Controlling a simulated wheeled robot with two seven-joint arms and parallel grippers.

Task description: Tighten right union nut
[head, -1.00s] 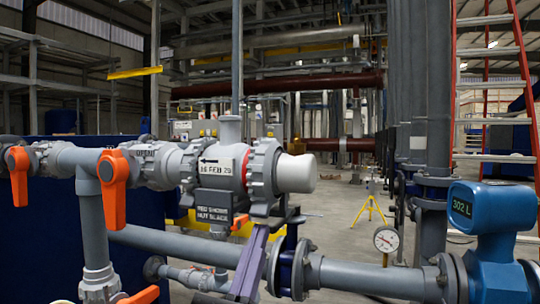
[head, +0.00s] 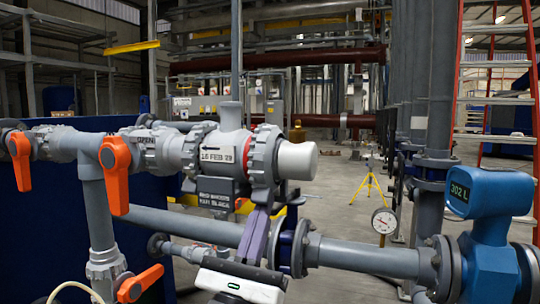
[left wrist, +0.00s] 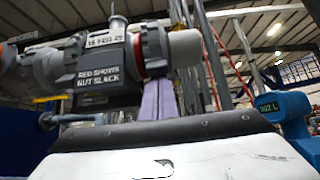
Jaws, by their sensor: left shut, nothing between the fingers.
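The grey ribbed right union nut (head: 264,165) sits at the right end of the filter housing (head: 222,152), beside a pale grey pipe end (head: 298,160). A red band (head: 250,148) shows at the nut's left edge, and also in the left wrist view (left wrist: 137,47). A dark plate (left wrist: 105,77) below the housing reads "RED SHOWS NUT SLACK". My left gripper (head: 265,211) has purple-grey fingers pointing up at the nut's underside, shut and empty. I cannot tell whether they touch the nut. The left union nut (head: 192,155) is on the housing's other side. My right gripper is out of view.
Orange valve handles (head: 115,175) hang on the pipework at left. A lower grey pipe (head: 365,260) with flanges runs behind my left gripper to a blue meter (head: 490,205). A gauge (head: 384,220) stands on that pipe. Open floor lies behind at right.

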